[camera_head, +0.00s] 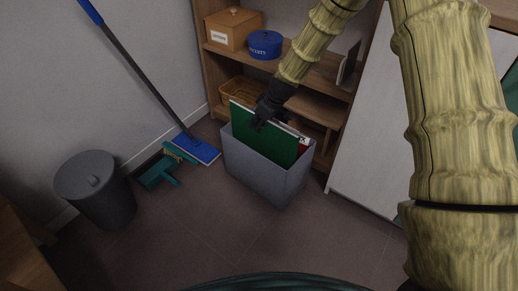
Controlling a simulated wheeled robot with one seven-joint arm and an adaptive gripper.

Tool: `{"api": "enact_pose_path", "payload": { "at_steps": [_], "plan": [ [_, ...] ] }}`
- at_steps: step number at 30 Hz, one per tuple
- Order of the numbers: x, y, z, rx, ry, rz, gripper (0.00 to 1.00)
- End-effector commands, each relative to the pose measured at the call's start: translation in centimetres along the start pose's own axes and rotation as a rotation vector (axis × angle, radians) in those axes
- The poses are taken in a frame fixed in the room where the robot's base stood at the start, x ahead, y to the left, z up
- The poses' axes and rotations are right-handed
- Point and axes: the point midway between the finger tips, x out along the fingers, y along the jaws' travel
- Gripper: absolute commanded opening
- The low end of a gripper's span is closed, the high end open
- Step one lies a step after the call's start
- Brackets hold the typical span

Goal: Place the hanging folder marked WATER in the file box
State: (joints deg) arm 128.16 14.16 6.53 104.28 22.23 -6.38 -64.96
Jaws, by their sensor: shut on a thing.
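The grey file box (266,181) stands on the floor in front of the shelf. A green hanging folder (262,140) is upright and tilted in the box's opening, with its lower part hidden by the box's front wall. My gripper (262,122) is shut on the green folder's top edge, above the box. Behind the green folder show white edges and a small red part (303,143); I cannot tell what they belong to. No WATER marking is readable on the folder from here.
A wooden shelf with a labelled box (233,28), a blue round container (265,44) and a basket (243,90) stands behind. A grey bin (95,188), a teal dustpan (160,172) and a blue mop (197,147) are at left. The floor in front is clear.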

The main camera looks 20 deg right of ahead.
Motion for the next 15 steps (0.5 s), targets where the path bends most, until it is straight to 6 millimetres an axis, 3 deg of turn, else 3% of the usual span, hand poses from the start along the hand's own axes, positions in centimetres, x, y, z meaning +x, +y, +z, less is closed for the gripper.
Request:
{"api": "enact_pose_path", "payload": {
  "at_steps": [1, 6, 15],
  "plan": [
    [1.5, 0.0, 0.7, 0.001, 0.000, -0.001, 0.00],
    [4.5, 0.0, 2.0, 0.001, 0.000, -0.001, 0.00],
    [6.5, 0.0, 2.9, -0.001, 0.001, 0.000, 0.00]
  ]
}}
